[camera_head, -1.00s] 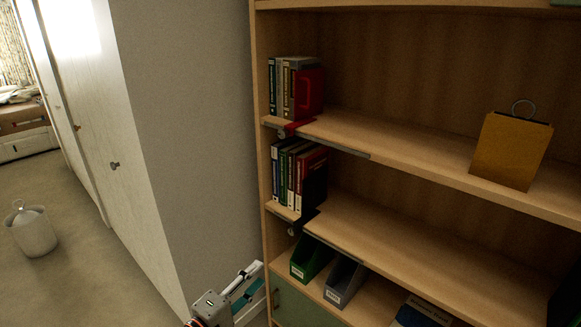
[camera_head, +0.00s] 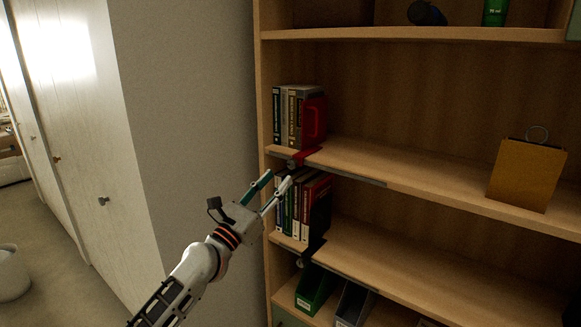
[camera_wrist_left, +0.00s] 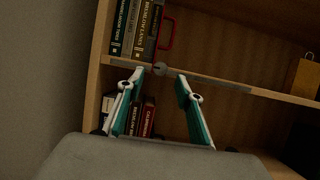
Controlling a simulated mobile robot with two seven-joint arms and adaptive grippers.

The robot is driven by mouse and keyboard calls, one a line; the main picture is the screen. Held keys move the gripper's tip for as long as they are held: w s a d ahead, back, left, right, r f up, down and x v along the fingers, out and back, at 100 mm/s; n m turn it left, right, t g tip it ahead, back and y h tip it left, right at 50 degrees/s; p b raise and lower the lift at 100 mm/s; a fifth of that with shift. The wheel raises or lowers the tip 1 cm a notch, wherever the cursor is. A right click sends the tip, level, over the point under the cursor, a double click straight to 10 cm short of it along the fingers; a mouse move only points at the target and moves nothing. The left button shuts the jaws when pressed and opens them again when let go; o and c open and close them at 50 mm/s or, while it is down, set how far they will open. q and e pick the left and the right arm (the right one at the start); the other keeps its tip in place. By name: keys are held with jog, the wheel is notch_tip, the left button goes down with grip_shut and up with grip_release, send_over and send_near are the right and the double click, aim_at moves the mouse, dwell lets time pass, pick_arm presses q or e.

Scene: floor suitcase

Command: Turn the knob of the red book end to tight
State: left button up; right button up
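The red book end (camera_head: 314,120) stands upright on the upper shelf against a row of books, its red clamp over the shelf's front edge. Its small grey knob (camera_head: 292,163) sits at that edge. In the left wrist view, the red book end (camera_wrist_left: 166,34) shows as a loop beside the books, with the knob (camera_wrist_left: 160,68) below it. My left gripper (camera_head: 278,178) is open and empty, just below and left of the knob. In the wrist view, its fingers (camera_wrist_left: 161,76) are apart with the knob between their tips in the picture; no contact is visible. My right gripper is out of view.
A black book end (camera_head: 319,214) holds books on the shelf below. A brown bag (camera_head: 526,175) stands at the right of the upper shelf. A grey wall (camera_head: 190,110) borders the bookcase on the left. The middle of the upper shelf is clear.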

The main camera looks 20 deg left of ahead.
aim_at(290, 165)
pick_arm(q)
jog(key=x, duration=0.6)
jog(key=shift+w+d+r, duration=0.1)
jog(key=shift+w+d, duration=0.05)
jog(key=shift+w, duration=0.1)
grip_shut()
